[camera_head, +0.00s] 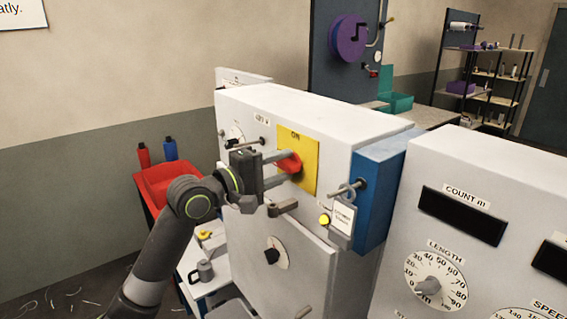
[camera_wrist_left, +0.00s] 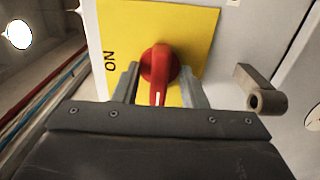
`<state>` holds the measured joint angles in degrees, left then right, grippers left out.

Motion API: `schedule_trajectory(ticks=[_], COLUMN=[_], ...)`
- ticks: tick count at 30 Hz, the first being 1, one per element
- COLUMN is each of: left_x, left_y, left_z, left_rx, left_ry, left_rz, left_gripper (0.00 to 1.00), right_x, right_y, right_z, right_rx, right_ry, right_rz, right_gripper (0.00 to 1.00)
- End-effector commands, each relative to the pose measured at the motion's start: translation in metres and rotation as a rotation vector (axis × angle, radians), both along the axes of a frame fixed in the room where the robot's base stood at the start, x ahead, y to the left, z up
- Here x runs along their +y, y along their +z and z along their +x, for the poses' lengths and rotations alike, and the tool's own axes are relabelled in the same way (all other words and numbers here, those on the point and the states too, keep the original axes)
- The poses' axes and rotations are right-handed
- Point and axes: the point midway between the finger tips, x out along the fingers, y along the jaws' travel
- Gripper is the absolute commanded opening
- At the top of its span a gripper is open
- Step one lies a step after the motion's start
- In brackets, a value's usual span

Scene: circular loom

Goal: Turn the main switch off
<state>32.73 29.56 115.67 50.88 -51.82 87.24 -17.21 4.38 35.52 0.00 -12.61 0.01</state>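The main switch is a red knob (camera_head: 289,163) on a yellow plate (camera_head: 311,178) marked ON, on the front of the white cabinet. In the left wrist view the red knob (camera_wrist_left: 158,68) has a handle with a white mark at its end, pointing down the picture; the ON on the yellow plate (camera_wrist_left: 200,30) lies left of it. My left gripper (camera_head: 286,165) is at the switch. In the left wrist view its two fingers (camera_wrist_left: 160,88) stand apart on either side of the handle, with gaps visible. My right gripper is not in view.
A grey lever (camera_head: 283,208) sticks out below the switch. A blue box (camera_head: 375,195) with a hanging tag (camera_head: 342,218) stands right of the plate. A second white cabinet (camera_head: 480,160) with dials is further right. A red bin (camera_head: 168,185) is behind my left arm.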

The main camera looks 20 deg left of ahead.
Motion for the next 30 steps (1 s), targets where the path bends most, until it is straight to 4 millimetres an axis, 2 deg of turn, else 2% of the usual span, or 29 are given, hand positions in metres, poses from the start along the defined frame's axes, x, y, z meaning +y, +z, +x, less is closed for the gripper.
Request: schedule_trajectory(ticks=[8,21,30], left_x=[0.003,0.037,0.039], left_y=[0.000,0.000,0.001], left_z=[-0.004,-0.054,-0.058], left_rx=[-0.003,-0.001,-0.003], left_ry=[0.001,0.002,0.000], left_rz=[0.003,0.007,0.001], left_gripper=[0.38,0.38,0.38], right_x=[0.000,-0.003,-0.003], right_y=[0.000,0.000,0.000], right_z=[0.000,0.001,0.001], right_rx=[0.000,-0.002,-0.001], right_ry=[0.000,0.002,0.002], right_rz=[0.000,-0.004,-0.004], right_gripper=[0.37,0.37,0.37])
